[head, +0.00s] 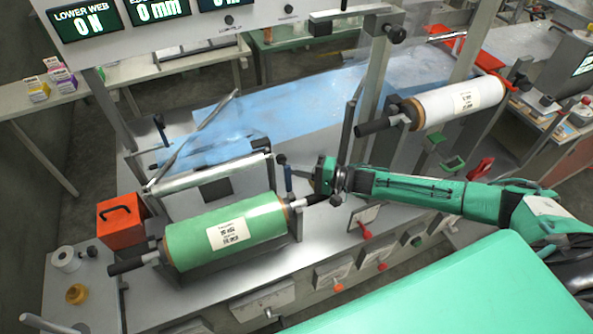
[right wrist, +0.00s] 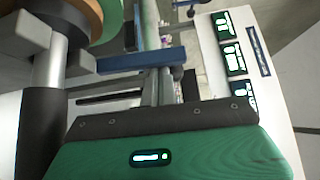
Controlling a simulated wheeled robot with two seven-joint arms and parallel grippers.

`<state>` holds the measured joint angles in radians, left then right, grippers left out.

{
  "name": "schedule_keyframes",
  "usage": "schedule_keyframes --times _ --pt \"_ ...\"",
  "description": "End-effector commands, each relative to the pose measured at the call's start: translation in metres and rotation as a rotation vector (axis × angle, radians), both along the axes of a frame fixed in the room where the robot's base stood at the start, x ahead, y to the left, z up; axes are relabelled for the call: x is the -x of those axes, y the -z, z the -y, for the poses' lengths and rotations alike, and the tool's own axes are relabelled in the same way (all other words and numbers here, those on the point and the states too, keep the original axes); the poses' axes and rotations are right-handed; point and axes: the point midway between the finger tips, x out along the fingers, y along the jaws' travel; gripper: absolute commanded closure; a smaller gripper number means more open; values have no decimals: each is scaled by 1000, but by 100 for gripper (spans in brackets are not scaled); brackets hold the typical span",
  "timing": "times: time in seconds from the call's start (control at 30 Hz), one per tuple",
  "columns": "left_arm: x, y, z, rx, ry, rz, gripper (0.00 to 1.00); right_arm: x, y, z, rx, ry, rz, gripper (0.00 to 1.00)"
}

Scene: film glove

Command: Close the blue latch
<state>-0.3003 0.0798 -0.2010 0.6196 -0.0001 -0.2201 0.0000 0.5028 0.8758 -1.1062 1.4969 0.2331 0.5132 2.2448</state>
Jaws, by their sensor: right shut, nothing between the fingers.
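The blue latch (head: 288,178) is a small upright blue lever at the right end of the green film roll's mount. It also shows in the right wrist view as a blue bar (right wrist: 125,60) across the upper middle, just beyond my fingers. My right gripper (head: 313,178) reaches in from the right, shut and empty, with its tips close to the right side of the latch. I cannot tell whether they touch. The fingers also show in the right wrist view (right wrist: 162,88). My left gripper is not in view.
The green film roll (head: 225,232) lies on its shaft in front of the latch. A white roll (head: 458,102) sits at the right on a second shaft. An upright post (head: 373,85) stands behind my right gripper. An orange box (head: 121,222) is at the left.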

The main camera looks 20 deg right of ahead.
Motion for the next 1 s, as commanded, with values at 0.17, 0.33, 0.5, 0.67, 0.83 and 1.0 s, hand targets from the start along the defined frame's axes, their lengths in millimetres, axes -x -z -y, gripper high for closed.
schedule_keyframes --times 0.17,0.33,0.5,0.67,0.83,1.0 --pt "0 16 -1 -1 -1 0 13 7 6 0 -4 -1 89 100" --pt "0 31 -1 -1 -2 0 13 15 6 0 -11 0 221 100" --pt "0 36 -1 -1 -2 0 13 23 3 1 -10 -1 293 100" --pt "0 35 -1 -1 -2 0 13 29 4 0 -10 -1 291 100" --pt "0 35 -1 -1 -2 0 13 33 5 1 -11 -1 290 100" --pt "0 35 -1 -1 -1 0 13 35 6 1 -11 -1 290 100"
